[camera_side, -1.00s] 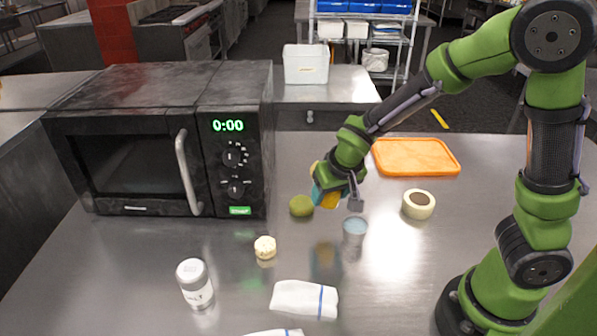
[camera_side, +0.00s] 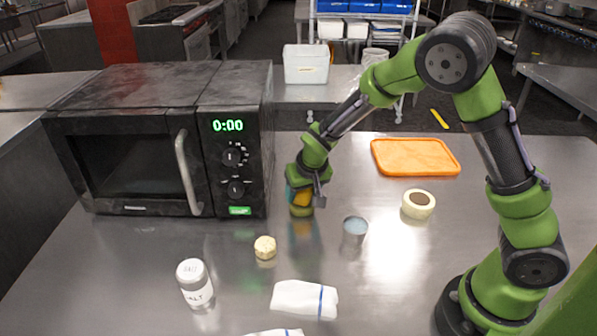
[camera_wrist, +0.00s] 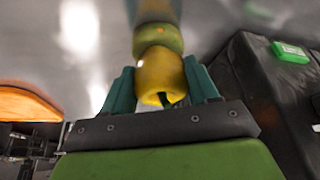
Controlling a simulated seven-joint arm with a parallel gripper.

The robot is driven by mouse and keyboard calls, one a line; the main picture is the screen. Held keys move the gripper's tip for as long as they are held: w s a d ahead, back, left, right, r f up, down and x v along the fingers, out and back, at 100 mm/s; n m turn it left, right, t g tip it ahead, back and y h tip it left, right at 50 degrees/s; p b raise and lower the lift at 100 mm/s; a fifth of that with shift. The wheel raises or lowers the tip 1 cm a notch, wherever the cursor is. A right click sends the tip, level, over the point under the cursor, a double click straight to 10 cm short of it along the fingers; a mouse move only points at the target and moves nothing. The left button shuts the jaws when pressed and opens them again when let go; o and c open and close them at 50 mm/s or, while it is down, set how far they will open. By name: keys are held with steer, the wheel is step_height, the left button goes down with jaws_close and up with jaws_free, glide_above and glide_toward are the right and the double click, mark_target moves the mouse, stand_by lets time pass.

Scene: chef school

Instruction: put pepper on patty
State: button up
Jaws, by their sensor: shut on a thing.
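The pepper (camera_side: 302,196) also shows in the side view, partly hidden by my wrist. A round green thing (camera_side: 301,210) sits on the table just under it; it shows beyond the pepper in the wrist view (camera_wrist: 158,37). I cannot tell whether the two touch. A cream round piece with a brown top (camera_side: 418,204) stands to the right. I cannot tell for certain which thing is the patty.
The black microwave (camera_side: 130,150) stands close on the left. A metal cup (camera_side: 354,232), a small pale yellow piece (camera_side: 265,247), a salt shaker (camera_side: 195,284) and a folded white cloth (camera_side: 303,299) are nearer the front. An orange board (camera_side: 415,156) lies at the back right.

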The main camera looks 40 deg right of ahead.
steer(key=shift+f, duration=0.15)
steer(key=o, duration=1.1)
steer(key=shift+c, duration=0.2)
steer(key=v, duration=1.2)
steer(key=s+r+t+y, duration=0.1)
steer(key=s+r, duration=0.4)
steer(key=s, duration=0.4)
steer(key=s+r+t+y, duration=0.2)
steer(key=s+r, duration=0.3)
steer(key=s, duration=0.4)
steer(key=shift+a+n+y, duration=0.2)
steer(key=shift+n+y, duration=0.1)
